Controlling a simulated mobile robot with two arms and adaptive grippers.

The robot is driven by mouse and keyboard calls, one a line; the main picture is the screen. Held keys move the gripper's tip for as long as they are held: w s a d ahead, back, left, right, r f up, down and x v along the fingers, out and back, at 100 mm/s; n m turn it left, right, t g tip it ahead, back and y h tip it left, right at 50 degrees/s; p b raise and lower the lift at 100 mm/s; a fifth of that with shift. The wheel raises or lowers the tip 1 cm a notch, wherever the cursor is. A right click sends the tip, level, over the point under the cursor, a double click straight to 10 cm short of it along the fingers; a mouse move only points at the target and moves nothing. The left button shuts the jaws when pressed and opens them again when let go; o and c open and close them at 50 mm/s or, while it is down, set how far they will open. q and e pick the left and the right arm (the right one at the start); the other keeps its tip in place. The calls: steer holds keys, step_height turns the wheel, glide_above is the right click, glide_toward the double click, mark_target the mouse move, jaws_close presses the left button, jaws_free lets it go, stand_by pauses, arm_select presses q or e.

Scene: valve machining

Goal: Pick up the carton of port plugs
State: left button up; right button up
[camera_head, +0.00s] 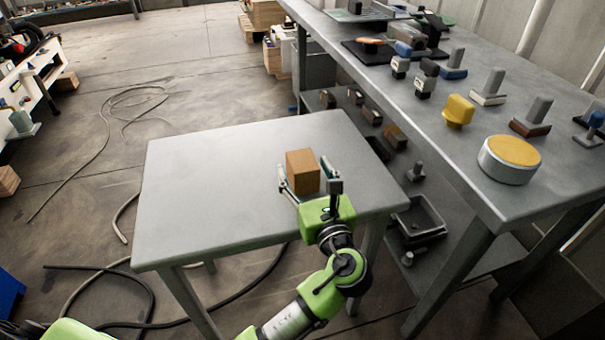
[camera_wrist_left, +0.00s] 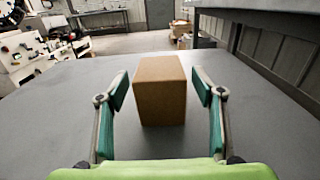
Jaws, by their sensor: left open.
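The carton (camera_head: 301,172) is a small plain brown box standing upright on the small grey table (camera_head: 200,195), near its right side. My left gripper (camera_head: 308,183) is open at the table, with one finger on each side of the carton. In the left wrist view the carton (camera_wrist_left: 160,90) stands between the two teal finger pads of my left gripper (camera_wrist_left: 161,92), with a gap visible on both sides. The carton's lower far side is hidden. My right gripper does not show.
A higher grey workbench (camera_head: 440,130) stands close on the right, holding several stamp-like tools, a yellow block (camera_head: 458,110) and a round tin with a yellow top (camera_head: 509,159). The left part of the small table is bare. Cables (camera_head: 90,280) lie on the floor.

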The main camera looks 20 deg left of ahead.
arm_select(q)
steer(key=shift+x, duration=1.1)
steer(key=c, duration=1.5)
